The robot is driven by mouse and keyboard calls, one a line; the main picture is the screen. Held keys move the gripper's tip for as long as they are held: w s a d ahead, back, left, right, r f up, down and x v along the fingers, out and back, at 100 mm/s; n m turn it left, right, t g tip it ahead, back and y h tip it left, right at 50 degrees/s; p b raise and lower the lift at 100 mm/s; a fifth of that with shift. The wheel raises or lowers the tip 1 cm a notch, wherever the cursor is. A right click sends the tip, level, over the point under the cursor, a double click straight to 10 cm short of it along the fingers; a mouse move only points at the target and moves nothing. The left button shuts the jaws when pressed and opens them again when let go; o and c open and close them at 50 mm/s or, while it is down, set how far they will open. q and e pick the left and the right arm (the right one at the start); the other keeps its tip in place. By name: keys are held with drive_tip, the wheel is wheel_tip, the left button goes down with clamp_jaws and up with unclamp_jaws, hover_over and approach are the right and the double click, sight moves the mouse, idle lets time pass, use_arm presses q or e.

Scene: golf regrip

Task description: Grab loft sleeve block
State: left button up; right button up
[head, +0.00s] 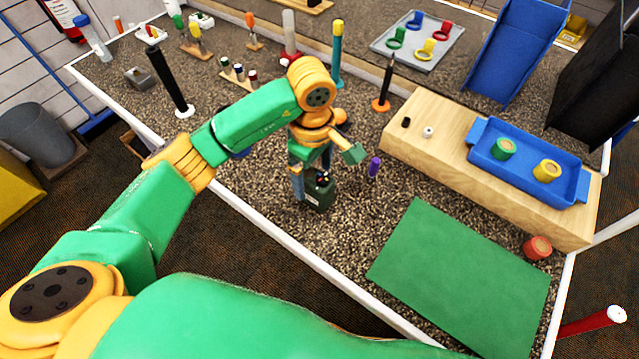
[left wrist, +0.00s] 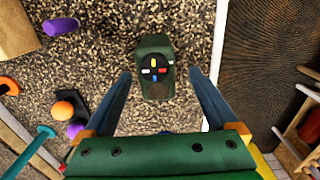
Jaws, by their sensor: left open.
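The loft sleeve block appears to be the dark green block (head: 319,196) standing on the speckled bench top, below my left gripper. In the left wrist view its top (left wrist: 154,42) carries a black round face with small red, yellow, blue and white marks. My left gripper (head: 312,178) points down at it and is open. In the left wrist view the blue fingers (left wrist: 158,72) lie on either side of the block, with a gap on both sides. I cannot tell how far down the fingertips reach along it. My right gripper is not in view.
A green mat (head: 460,275) lies at the front right. A wooden platform (head: 440,135) holds a blue tray (head: 520,172). The white bench edge (head: 300,250) runs near the block.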

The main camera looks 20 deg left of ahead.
use_arm(q)
drive_tip(key=f, duration=0.2)
drive_tip(key=f+p, duration=0.1)
drive_tip(key=f, duration=0.1)
drive_tip(key=shift+w+d, duration=0.1)
drive_tip(key=shift+w, duration=0.1)
clamp_jaws()
